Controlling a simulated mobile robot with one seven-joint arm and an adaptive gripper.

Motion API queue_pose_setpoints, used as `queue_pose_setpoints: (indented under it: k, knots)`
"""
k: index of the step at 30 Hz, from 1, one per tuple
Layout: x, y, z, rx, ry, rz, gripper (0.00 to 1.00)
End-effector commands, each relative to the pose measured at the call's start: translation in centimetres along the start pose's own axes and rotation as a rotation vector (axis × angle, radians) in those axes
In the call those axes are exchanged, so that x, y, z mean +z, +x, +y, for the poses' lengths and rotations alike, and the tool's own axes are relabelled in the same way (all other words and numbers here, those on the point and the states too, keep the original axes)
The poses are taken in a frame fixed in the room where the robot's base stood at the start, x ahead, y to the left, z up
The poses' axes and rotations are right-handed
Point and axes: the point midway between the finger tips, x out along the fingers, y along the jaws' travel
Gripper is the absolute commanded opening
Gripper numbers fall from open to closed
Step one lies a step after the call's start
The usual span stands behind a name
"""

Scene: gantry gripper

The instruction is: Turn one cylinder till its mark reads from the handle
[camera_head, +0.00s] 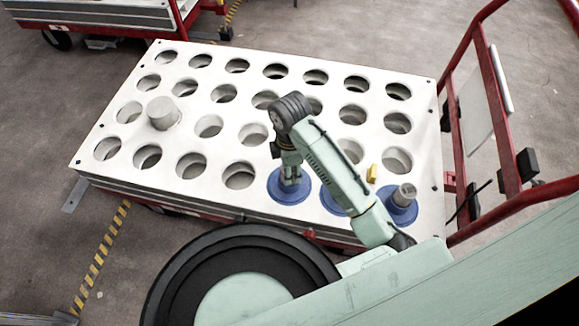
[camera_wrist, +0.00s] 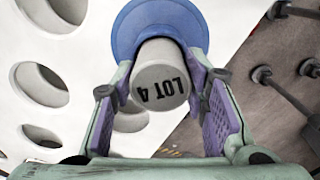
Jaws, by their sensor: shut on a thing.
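A grey cylinder (camera_wrist: 155,72) marked "LOT 4" stands in a blue collar (camera_wrist: 140,25) in the wrist view. The mark (camera_wrist: 160,90) appears upside down there, with the 4 at the left. My gripper (camera_wrist: 160,90) has its purple-padded fingers on both sides of this cylinder and is shut on it. In the head view my gripper (camera_head: 290,178) is over the blue collar (camera_head: 288,194) in the front row and mostly hides the cylinder. The cart's red handle frame (camera_head: 498,120) stands at the right.
The white plate (camera_head: 225,130) has rows of holes, mostly empty. Another grey cylinder (camera_head: 163,113) stands at the left, and one more (camera_head: 404,193) is in a blue collar at the right. A small yellow piece (camera_head: 372,173) is near my arm. Another cart (camera_head: 100,15) stands behind.

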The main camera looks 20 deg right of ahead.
Motion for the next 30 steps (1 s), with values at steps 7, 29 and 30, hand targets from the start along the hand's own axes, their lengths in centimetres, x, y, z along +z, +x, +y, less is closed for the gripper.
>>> queue_pose_setpoints:
  k: [7, 29, 30]
  knots:
    - [-0.05, -0.06, 0.01, 0.001, 0.221, 0.003, 0.00]
    - [0.02, -0.05, -0.02, 0.001, 0.525, 0.000, 0.00]
    - [0.02, -0.04, -0.02, 0.001, 0.524, 0.000, 0.00]
